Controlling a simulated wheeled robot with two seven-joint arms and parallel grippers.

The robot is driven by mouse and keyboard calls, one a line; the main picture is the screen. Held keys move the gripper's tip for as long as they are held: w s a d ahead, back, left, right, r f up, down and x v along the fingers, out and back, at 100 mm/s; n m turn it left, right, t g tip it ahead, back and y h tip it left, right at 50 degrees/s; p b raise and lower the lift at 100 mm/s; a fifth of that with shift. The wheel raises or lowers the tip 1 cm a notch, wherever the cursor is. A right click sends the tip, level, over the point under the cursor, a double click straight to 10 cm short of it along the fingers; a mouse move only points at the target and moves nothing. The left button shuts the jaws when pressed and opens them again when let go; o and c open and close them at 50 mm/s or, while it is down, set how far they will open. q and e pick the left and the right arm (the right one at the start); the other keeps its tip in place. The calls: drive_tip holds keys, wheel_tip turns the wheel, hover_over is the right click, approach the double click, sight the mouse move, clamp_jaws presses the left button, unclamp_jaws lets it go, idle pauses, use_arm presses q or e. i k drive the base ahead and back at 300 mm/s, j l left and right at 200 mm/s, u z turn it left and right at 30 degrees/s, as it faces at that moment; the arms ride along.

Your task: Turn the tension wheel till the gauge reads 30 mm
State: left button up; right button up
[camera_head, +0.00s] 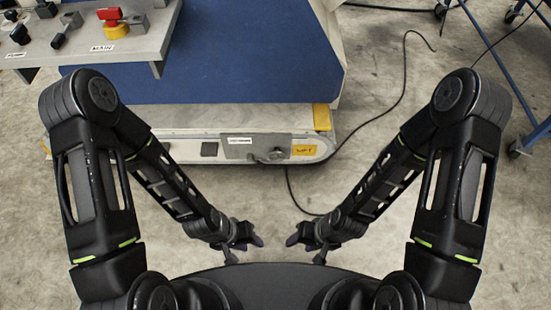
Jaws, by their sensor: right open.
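I cannot make out a tension wheel or a gauge reading in millimetres in the head view. A grey plate (240,148) with a small white label and a dark grey knob or handle (272,156) sits on the low front edge of the blue machine. My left gripper (247,243) is low in the middle, in front of the machine and apart from it; its jaw state is too small to tell. My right gripper (304,243) is beside it, open and empty, also touching nothing.
A grey control panel (140,46) at the upper left carries a red and yellow MAIN switch (116,25) and levers. A black cable (385,108) and blue wheeled frame (500,65) are at right.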

sight(277, 153)
drive_tip(key=i+j, duration=0.15)
drive_tip(key=j, duration=0.2)
drive_tip(key=i+j, duration=0.1)
drive_tip(key=j, duration=0.25)
drive_tip(key=i+j, duration=0.15)
drive_tip(key=j, duration=0.2)
drive_tip(key=i+j, duration=0.15)
drive_tip(key=j, duration=0.15)
drive_tip(key=i+j, duration=0.1)
drive_tip(key=j, duration=0.25)
drive_tip(key=i+j, duration=0.15)
drive_tip(key=j, duration=0.2)
